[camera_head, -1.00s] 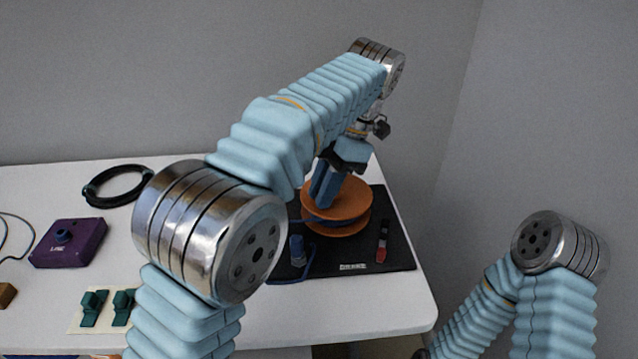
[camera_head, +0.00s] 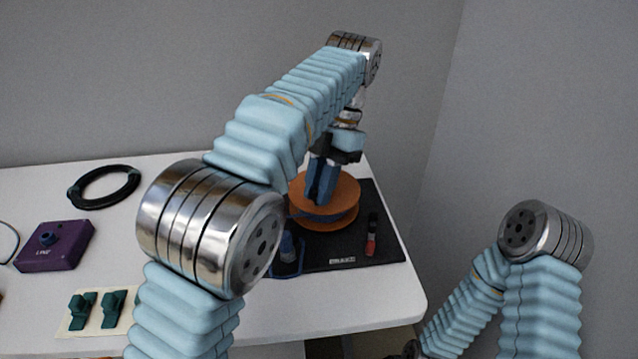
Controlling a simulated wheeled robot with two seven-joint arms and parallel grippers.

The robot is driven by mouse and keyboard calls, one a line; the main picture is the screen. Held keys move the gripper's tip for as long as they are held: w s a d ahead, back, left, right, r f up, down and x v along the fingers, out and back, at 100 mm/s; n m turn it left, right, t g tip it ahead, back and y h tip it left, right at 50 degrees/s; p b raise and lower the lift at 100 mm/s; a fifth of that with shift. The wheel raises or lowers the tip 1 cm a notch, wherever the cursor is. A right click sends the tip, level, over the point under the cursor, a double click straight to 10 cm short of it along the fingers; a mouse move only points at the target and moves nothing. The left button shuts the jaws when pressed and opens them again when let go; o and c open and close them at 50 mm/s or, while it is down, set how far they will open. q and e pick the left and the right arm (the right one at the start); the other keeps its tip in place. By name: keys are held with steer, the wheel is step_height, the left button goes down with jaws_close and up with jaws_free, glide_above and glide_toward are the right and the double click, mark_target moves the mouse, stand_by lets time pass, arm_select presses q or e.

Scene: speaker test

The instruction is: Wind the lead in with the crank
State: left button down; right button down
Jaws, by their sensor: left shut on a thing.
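An orange reel (camera_head: 345,190) stands on a black mat (camera_head: 340,254) at the right end of the table, with blue lead showing between its flanges. My left gripper (camera_head: 320,190) reaches down over the reel with its blue fingers shut. The crank handle is hidden between the fingers, so I cannot see it clearly. Some blue lead (camera_head: 286,273) lies on the mat by a small blue post (camera_head: 287,245), partly hidden by my left arm. My right arm is low at the right, and its gripper is out of view.
A red and black marker-like piece (camera_head: 371,238) lies on the mat right of the reel. A purple box marked LINE (camera_head: 60,255), a black cable coil (camera_head: 128,192) and green clips (camera_head: 112,307) lie to the left. A wall stands close on the right.

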arm_select(q)
steer(key=c, duration=1.1)
jaws_free()
